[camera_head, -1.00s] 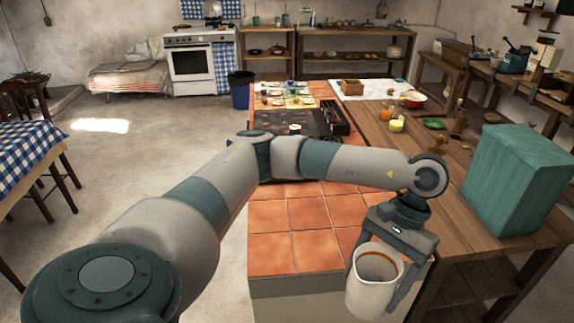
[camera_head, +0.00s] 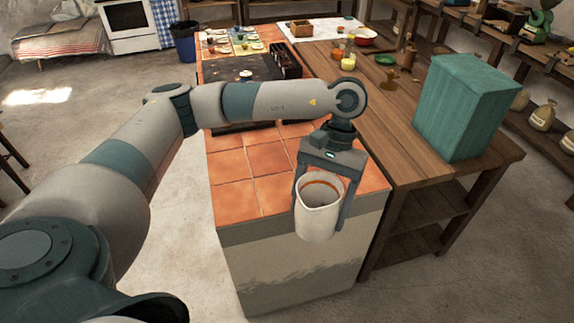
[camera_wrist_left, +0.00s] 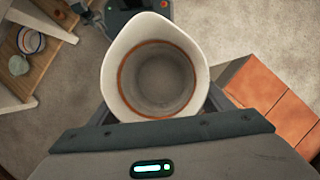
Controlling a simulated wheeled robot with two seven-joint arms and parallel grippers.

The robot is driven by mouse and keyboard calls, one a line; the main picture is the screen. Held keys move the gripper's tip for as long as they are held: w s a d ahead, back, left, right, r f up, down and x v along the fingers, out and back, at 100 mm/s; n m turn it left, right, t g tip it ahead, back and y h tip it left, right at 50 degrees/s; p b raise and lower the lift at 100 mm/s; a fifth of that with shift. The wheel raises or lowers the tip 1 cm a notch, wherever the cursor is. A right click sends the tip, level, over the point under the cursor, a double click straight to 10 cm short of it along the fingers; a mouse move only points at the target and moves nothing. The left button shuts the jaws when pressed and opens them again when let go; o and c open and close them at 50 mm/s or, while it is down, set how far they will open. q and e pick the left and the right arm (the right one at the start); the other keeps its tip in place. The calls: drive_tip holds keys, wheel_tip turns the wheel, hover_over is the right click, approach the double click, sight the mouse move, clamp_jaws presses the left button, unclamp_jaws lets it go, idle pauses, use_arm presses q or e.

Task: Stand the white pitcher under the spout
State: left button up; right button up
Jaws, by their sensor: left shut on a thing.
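The white pitcher (camera_head: 318,212) is upright between the fingers of my left gripper (camera_head: 320,200), in front of the near end of the tiled counter. My left gripper is shut on it. In the left wrist view the pitcher (camera_wrist_left: 155,75) is seen from above; it has a brown ring inside and looks empty, and its pouring lip points up and left. My right gripper is in neither view. I cannot make out a spout in these frames.
The tiled counter (camera_head: 250,180) has a dark hob (camera_head: 235,88) farther back. Open floor (camera_head: 170,250) lies to the left.

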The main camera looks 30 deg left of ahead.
sight(331, 191)
use_arm(q)
drive_tip(key=w+n, duration=0.2)
drive_tip(key=w+n+h, duration=0.1)
drive_tip(key=w+n, duration=0.1)
drive_tip(key=w+f+n+h, duration=0.1)
drive_tip(key=w+n, duration=0.1)
drive_tip(key=shift+w+a+t, duration=0.1)
drive_tip(key=shift+t, duration=0.2)
drive_tip(key=w+a+n+t, duration=0.3)
drive_tip(key=w+a+n, duration=0.3)
drive_tip(key=w+n, duration=0.3)
drive_tip(key=w+a+f+n+t, duration=0.1)
drive_tip(key=w+a+n+t, duration=0.3)
drive_tip(key=w+a+n, duration=0.3)
drive_tip(key=w+n, duration=0.2)
drive_tip(key=n, duration=0.2)
drive_tip(key=shift+w+f+n, duration=0.3)
drive_tip(key=shift+n, duration=0.1)
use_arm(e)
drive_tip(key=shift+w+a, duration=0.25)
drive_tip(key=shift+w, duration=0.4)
